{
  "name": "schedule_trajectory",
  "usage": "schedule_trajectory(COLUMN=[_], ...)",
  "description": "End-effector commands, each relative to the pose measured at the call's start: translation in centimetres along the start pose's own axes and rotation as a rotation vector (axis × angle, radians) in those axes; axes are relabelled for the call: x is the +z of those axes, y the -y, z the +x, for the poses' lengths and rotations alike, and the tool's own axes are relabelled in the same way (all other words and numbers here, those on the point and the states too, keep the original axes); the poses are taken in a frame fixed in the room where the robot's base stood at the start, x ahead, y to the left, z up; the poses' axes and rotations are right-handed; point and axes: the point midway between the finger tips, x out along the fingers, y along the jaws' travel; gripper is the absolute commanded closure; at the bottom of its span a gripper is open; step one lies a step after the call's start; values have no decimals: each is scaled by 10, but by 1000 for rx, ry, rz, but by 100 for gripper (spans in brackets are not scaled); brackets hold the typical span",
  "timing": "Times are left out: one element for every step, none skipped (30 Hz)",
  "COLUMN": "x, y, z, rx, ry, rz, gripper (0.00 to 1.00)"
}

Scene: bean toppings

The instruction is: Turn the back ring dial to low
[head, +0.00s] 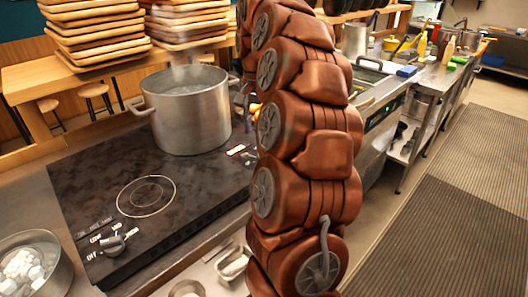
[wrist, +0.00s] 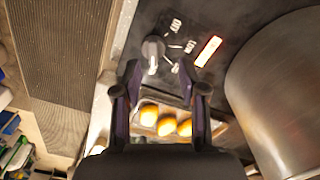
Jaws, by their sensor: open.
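A dark cooktop (head: 90,190) carries a large steel pot (head: 190,118) at its back, and the pot also fills the right side of the wrist view (wrist: 285,95). In the wrist view, a grey dial (wrist: 153,50) sits by white labels and a lit orange-red strip (wrist: 207,51). This dial is hidden behind my arm in the head view. I cannot read its setting for certain. My gripper (wrist: 160,80) is open, its two fingers apart and empty, with the dial just beyond the fingertips. Another dial (head: 112,243), with "Off" and "Low" marks, is at the cooktop's near end.
A tray with several yellow items (wrist: 165,120) lies below my fingers in the wrist view. A bowl of white pieces (head: 30,265) stands at the near left. Stacked wooden trays (head: 95,30) stand at the back. A striped mat (head: 430,230) covers floor at right.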

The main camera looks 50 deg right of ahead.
Motion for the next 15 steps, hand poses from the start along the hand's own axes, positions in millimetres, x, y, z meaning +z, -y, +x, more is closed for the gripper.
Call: schedule_trajectory(x=[-9, -13, -17, -19, -20, -21, -22, -22, -22, -22, -22, -22, -22, -21, -21], y=[-5, -7, -9, -10, -11, -12, -12, -13, -13, -13, -13, -13, -13, -13, -13], z=[4, 4, 4, 4, 5, 5, 6, 7, 9, 11, 14, 17, 20, 24, 28], rx=[1, 1, 0, 0, 0, 0, 0, 0, 1, 1, 1, 1, 1, 2, 2], ry=[0, -1, -2, -3, -3, -3, -3, -3, -3, -3, -3, -2, -2, -1, 0], rz=[32, 46, 61, 69, 75, 80, 82, 83, 83, 83, 83, 82, 82, 82, 82], gripper=[58, 58, 58, 58, 58, 58, 58, 58, 58, 58, 58, 58, 58, 58, 58])
